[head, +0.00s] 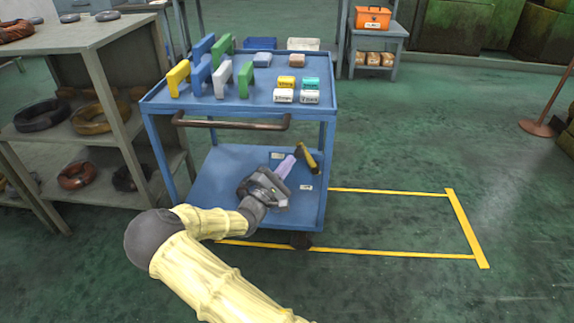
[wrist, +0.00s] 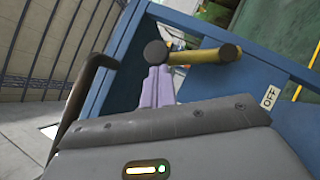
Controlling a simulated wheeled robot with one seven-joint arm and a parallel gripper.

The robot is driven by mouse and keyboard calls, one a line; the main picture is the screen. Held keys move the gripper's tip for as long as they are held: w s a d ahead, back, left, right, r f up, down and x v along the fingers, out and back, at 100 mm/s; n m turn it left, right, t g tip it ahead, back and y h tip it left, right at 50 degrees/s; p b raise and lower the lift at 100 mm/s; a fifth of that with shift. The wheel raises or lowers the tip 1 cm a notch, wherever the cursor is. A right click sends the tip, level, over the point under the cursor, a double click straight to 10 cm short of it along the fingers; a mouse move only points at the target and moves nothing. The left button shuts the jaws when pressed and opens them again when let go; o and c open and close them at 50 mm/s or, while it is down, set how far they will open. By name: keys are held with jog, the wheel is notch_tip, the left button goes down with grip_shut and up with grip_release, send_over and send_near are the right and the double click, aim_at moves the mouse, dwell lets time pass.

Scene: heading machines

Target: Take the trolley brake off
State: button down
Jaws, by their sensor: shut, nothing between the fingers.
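The blue trolley (head: 235,188) stands in front of me, and its blue frame (wrist: 122,65) fills much of the wrist view. Its brake lever (head: 311,160) is a yellow bar at the front right side of the trolley. In the wrist view the lever (wrist: 200,55) lies nearly level, with a dark round knob (wrist: 156,52) at its left end. An "OFF" label (wrist: 268,97) is below and right of the lever. My gripper (head: 294,160) has its lilac fingers shut and empty. In the wrist view the fingertips (wrist: 157,72) are right at the knob; I cannot tell whether they touch it.
The trolley's dark push handle (head: 232,125) is above my forearm. Colored blocks (head: 222,75) and small labelled boxes (head: 290,90) stand on its top. A shelf (head: 90,135) with coils is close on the left. Yellow floor lines (head: 400,253) mark clear floor on the right.

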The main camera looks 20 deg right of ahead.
jog(key=w+f+p+v, duration=0.1)
jog(key=w+p+v, duration=0.1)
jog(key=v, duration=1.1)
jog(key=shift+a+f, duration=0.3)
jog(key=shift+f, duration=0.05)
jog(key=shift+w, duration=0.2)
